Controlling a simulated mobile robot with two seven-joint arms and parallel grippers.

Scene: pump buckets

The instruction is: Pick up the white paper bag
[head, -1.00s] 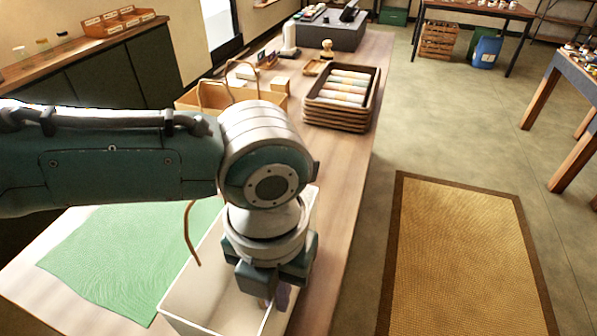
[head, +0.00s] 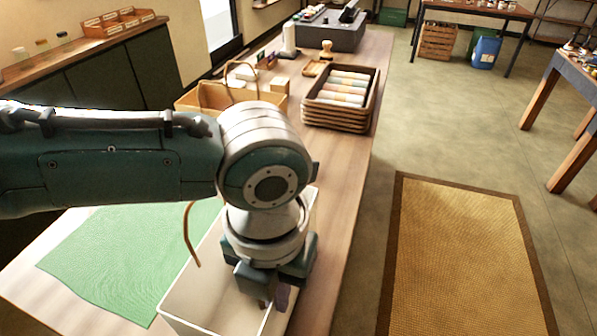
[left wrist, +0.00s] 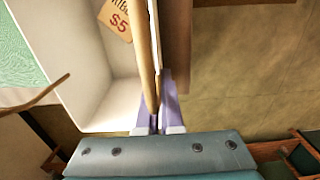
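The white paper bag (head: 200,292) stands open on the counter below my left arm. It also shows in the left wrist view (left wrist: 112,75), with a tan price tag (left wrist: 116,18) inside reading "$5". One brown handle (head: 190,235) sticks out at the bag's left side. The other brown handle (left wrist: 143,45) runs down between the purple fingertips of my left gripper (left wrist: 157,118), beside the bag's right rim. My left gripper (head: 273,297) points down at that side, and its fingers look closed on this handle. The arm hides part of the bag. My right gripper is not in view.
A green mat (head: 120,265) lies left of the bag. Behind are a tan box or bag with a handle (head: 212,97) and stacked brown trays (head: 335,122) holding rolled goods. The counter's right edge is close; the floor with a woven rug (head: 460,260) lies beyond.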

